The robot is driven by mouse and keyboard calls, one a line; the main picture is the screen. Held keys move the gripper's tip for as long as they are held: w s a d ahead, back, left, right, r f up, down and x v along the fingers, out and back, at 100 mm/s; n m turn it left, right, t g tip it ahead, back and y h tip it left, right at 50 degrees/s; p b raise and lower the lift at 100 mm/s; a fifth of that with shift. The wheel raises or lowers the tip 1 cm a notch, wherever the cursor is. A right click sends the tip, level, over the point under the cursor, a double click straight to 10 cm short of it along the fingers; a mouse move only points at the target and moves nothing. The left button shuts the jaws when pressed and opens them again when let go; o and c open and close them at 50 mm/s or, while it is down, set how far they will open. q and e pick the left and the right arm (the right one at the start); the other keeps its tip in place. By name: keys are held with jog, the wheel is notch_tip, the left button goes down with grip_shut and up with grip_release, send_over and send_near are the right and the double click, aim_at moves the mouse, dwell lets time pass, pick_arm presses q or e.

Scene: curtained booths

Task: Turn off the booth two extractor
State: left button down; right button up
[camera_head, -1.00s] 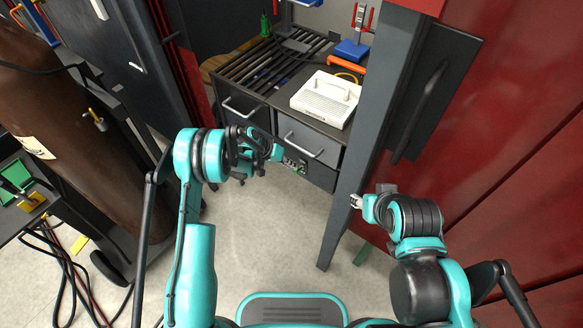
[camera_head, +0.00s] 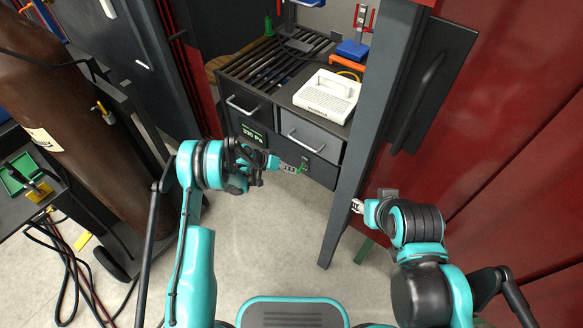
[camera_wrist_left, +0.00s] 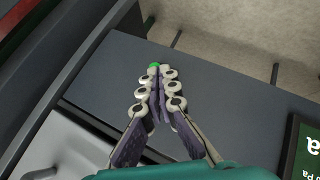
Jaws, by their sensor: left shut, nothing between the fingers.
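The workbench (camera_head: 322,171) has a dark lower front panel below its drawers. A small display (camera_head: 252,134) with green digits, seemingly a pressure in Pa, is on its front; its edge shows in the left wrist view (camera_wrist_left: 307,150). My left gripper (camera_head: 298,169) is shut and empty, its tips at the lower panel. A small green part (camera_wrist_left: 154,66), perhaps a switch or lamp, shows just beyond the fingertips (camera_wrist_left: 157,75) in the left wrist view. I cannot tell whether they touch it. My right gripper (camera_head: 357,206) is beside the grey post, too small to read.
A white boxy device (camera_head: 326,95) sits on the bench top beside a slatted grill (camera_head: 265,65). The grey post (camera_head: 365,145) and red wall (camera_head: 510,150) close off the right. A brown cylinder (camera_head: 45,120) stands left. The floor before the bench is clear.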

pick_arm(q)
jog(key=shift+f, duration=0.45)
jog(key=shift+r, duration=0.85)
jog(key=shift+a, duration=0.1)
